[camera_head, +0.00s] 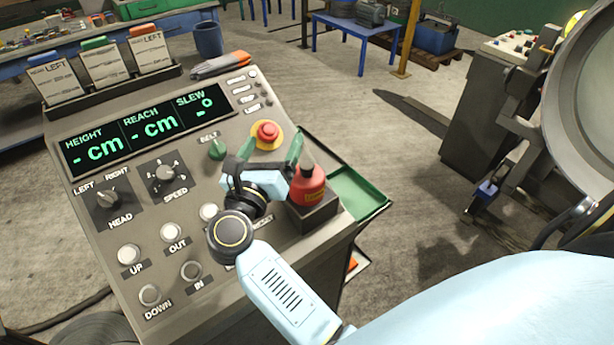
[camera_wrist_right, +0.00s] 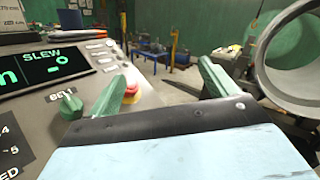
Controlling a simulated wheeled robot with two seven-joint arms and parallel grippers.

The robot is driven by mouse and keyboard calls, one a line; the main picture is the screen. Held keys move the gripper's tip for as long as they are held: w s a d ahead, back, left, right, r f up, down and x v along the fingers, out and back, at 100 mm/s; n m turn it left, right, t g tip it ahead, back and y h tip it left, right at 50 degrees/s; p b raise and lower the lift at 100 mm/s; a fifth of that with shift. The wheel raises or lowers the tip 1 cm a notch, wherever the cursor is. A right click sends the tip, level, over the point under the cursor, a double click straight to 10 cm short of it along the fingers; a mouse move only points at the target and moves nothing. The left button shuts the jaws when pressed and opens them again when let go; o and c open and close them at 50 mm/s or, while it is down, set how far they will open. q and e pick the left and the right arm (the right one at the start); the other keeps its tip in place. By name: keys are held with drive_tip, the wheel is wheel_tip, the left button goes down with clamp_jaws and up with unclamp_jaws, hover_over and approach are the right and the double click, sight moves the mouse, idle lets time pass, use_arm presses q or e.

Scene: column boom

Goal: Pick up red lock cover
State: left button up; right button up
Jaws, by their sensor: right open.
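The wrist view shows both fingers (camera_wrist_right: 162,85) with nothing held. A red push button on a yellow base (camera_head: 267,134) lies by the fingers; the left finger partly hides it in the wrist view (camera_wrist_right: 132,90). My left gripper is not in view.
The console (camera_head: 190,205) carries a display (camera_head: 140,130), knobs and several white buttons. Cards in a rack (camera_head: 105,85), gloves (camera_head: 220,65) and a blue cup (camera_head: 208,40) are behind. A green tray (camera_head: 360,195) is right of the console, with open floor beyond.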

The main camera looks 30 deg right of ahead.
sight(310, 167)
drive_tip(key=s+a+f+m+g+y, duration=0.2)
drive_tip(key=s+f+m+g, duration=0.1)
drive_tip(key=f+m+g, duration=0.4)
drive_tip(key=shift+m+g, duration=0.5)
drive_tip(key=shift+g, duration=0.2)
drive_tip(key=x, duration=0.2)
drive_tip(key=p+x, duration=0.1)
drive_tip(key=x, duration=0.2)
drive_tip(key=r+p+x, duration=0.1)
drive_tip(key=x, duration=0.1)
drive_tip(key=shift+s+d+f, duration=0.1)
drive_tip(key=shift+d, duration=0.35)
drive_tip(key=p+x, duration=0.1)
drive_tip(key=x, duration=0.4)
drive_tip(key=shift+d+p, duration=0.15)
drive_tip(key=shift+p, duration=0.2)
use_arm(q)
drive_tip(key=r, duration=0.2)
drive_tip(key=s+a+r, duration=0.1)
drive_tip(key=shift+r, duration=0.3)
use_arm(e)
drive_tip(key=shift+c, duration=0.5)
